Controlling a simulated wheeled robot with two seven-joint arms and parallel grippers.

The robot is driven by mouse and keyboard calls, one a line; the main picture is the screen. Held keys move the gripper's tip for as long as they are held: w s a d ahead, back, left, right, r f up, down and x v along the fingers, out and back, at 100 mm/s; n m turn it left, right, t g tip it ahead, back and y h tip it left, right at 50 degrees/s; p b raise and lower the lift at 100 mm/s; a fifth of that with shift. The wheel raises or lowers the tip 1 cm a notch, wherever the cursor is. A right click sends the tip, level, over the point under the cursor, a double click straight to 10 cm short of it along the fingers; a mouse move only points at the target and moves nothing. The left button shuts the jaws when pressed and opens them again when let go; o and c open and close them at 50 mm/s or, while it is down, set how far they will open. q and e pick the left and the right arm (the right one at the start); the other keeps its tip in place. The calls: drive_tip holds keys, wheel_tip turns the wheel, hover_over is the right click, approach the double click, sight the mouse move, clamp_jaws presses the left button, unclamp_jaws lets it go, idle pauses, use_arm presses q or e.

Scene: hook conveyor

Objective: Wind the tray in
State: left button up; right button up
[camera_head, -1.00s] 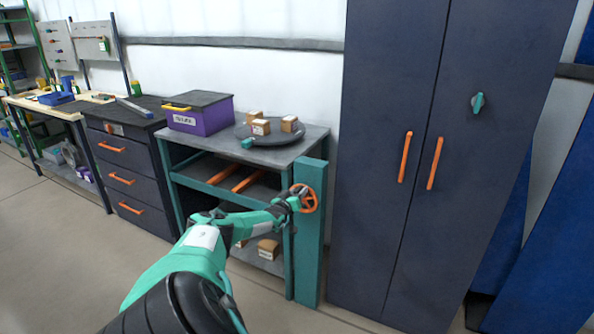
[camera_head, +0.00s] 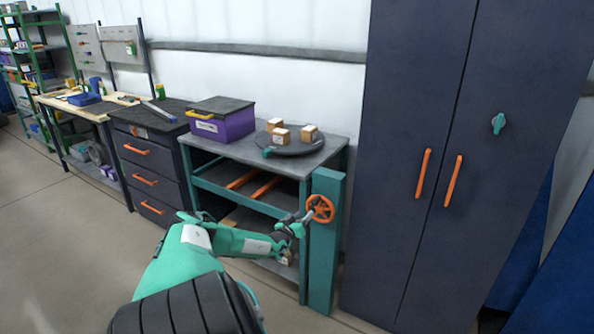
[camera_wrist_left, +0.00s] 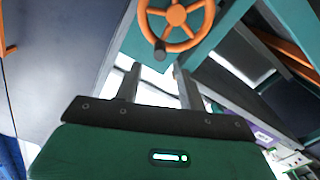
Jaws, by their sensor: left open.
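An orange handwheel (camera_head: 320,209) is mounted on the teal post (camera_head: 325,250) at the right front of a workbench. In the left wrist view the handwheel (camera_wrist_left: 177,16) shows several spokes and a dark knob (camera_wrist_left: 160,50) on its lower rim. My left gripper (camera_head: 301,222) is just left of and below the wheel. In the wrist view its two fingers (camera_wrist_left: 158,82) are apart and empty, with the knob just beyond their tips, in line with the gap. Two orange rails (camera_head: 254,184) run under the benchtop. I cannot make out a tray on them for sure. My right gripper is out of view.
On the benchtop (camera_head: 225,147) stand a purple box (camera_head: 222,125) with a dark lid and a dark round plate (camera_head: 293,146) with three small cartons. A tall dark cabinet (camera_head: 425,110) stands close on the right. Open floor lies at front left.

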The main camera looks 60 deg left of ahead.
use_arm(q)
drive_tip(key=shift+p+v, duration=0.35)
drive_tip(key=shift+v, duration=1.65)
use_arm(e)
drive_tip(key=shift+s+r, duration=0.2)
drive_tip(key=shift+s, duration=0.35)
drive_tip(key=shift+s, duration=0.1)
